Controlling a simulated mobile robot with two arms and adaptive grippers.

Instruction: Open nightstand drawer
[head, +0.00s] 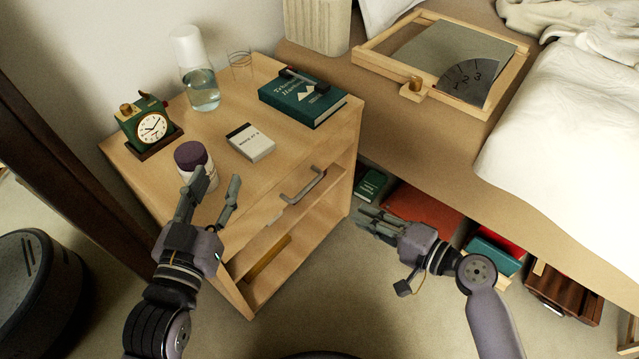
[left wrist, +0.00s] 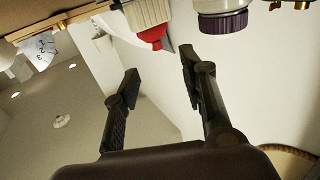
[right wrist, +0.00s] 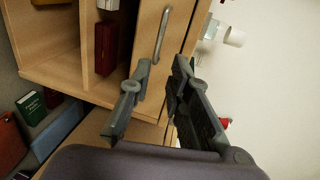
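The wooden nightstand (head: 215,165) stands left of the bed. Its drawer front (head: 268,215) sits below the top and looks shut. The grey bar handle (head: 303,186) is on that front; it also shows in the right wrist view (right wrist: 162,34). My right gripper (head: 366,218) is open and empty, right of the handle and apart from it. In the right wrist view its fingertips (right wrist: 161,66) are just below the handle's end. My left gripper (head: 216,182) is open and empty near the nightstand's left front; its fingers overlap the purple-lidded jar in the head view.
On the nightstand are a clock (head: 150,127), a carafe (head: 200,85), a glass (head: 240,66), a small white box (head: 250,142), a purple-lidded jar (head: 190,155) and a green book (head: 305,97). Books and boxes lie under the bed. A dark round object (head: 40,280) stands lower left.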

